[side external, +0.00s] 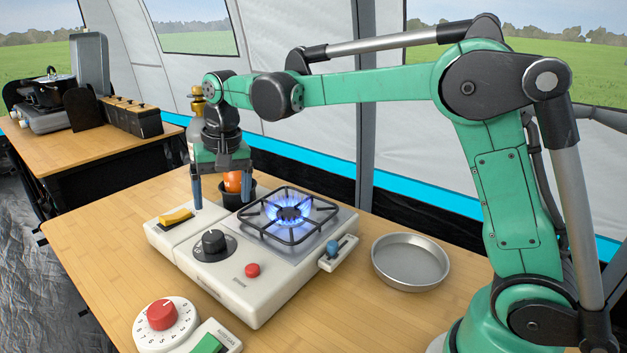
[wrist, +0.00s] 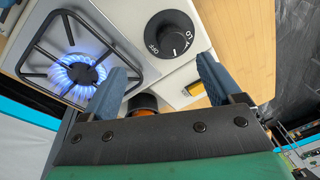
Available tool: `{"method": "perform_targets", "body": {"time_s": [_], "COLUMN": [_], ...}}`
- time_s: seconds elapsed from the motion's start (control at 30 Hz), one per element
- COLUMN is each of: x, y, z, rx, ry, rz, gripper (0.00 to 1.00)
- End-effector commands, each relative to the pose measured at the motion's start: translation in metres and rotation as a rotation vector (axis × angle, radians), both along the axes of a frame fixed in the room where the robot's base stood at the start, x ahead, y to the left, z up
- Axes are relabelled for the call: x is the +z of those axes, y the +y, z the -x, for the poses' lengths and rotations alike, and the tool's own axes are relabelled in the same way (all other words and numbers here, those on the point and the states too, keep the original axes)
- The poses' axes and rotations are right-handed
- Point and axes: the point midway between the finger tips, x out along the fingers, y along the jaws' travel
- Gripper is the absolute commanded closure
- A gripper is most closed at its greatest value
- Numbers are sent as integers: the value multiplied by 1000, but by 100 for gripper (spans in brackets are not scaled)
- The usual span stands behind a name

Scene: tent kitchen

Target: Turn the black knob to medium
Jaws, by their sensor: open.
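The black knob (side external: 213,242) sits on a dark dial plate on the front of the white camping stove (side external: 230,292). In the wrist view the knob (wrist: 169,35) shows a white pointer line and an OFF mark; which setting it points to is hard to tell. The burner (side external: 289,213) is lit with a blue flame under a black grate, and the flame (wrist: 78,72) shows in the wrist view too. My gripper (side external: 222,190) is open and empty, pointing down above the back left of the stove, behind the knob and apart from it.
A yellow switch (side external: 176,216), a red button (side external: 252,270) and a blue-knobbed lever (side external: 333,248) are on the stove. A black pot with an orange item (side external: 237,190) stands behind it. A metal pan (side external: 410,260) is right; a red dial timer (side external: 162,314) is in front.

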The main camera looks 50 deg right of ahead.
Motion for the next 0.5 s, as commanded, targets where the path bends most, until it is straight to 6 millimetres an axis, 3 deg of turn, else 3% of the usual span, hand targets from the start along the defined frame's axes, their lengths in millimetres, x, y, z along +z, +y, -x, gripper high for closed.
{"method": "perform_targets", "body": {"time_s": [0.2, 0.5], "x": [-27, -54], "y": [9, 12], "z": [-25, -30], "rx": [-83, -104], "ry": [100, 124], "rz": [-11, -12], "gripper": [15, 15]}}
